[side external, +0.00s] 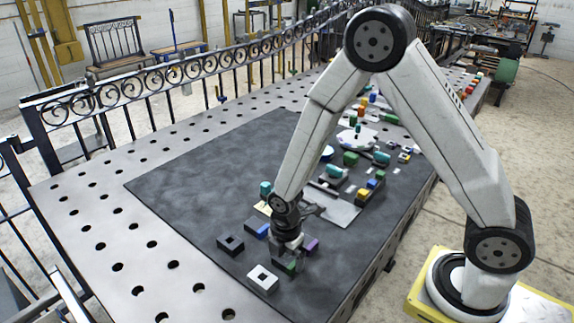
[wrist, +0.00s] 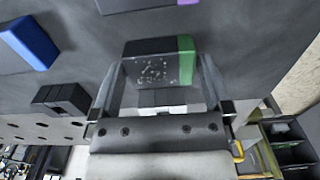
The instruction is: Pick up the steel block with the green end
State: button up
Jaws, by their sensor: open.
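The steel block with the green end (wrist: 150,66) lies on the dark mat in the wrist view. It has a dark top, a speckled grey face and a green right end. In the side external view its green end (side external: 291,267) shows below my gripper, and the rest is partly hidden. My gripper (wrist: 158,78) is open, with one finger to the left of the block and one to the right, near the green end. I cannot tell whether either finger touches it. In the side external view my gripper (side external: 288,243) is low over the group of blocks.
A purple-ended block (side external: 309,246) lies close by on the right. A blue-ended block (side external: 257,229), a black square piece with a hole (side external: 230,245) and a white square piece with a hole (side external: 262,278) lie around. The mat (side external: 190,180) is clear at left.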

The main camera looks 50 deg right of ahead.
aim_at(285, 258)
jog(key=shift+c, duration=0.2)
dwell(0.3)
grip_shut()
jog(key=shift+r, duration=0.2)
notch_tip(285, 258, up, 10)
jog(key=shift+f, duration=0.2)
dwell(0.7)
jog(key=shift+w, duration=0.1)
dwell(0.4)
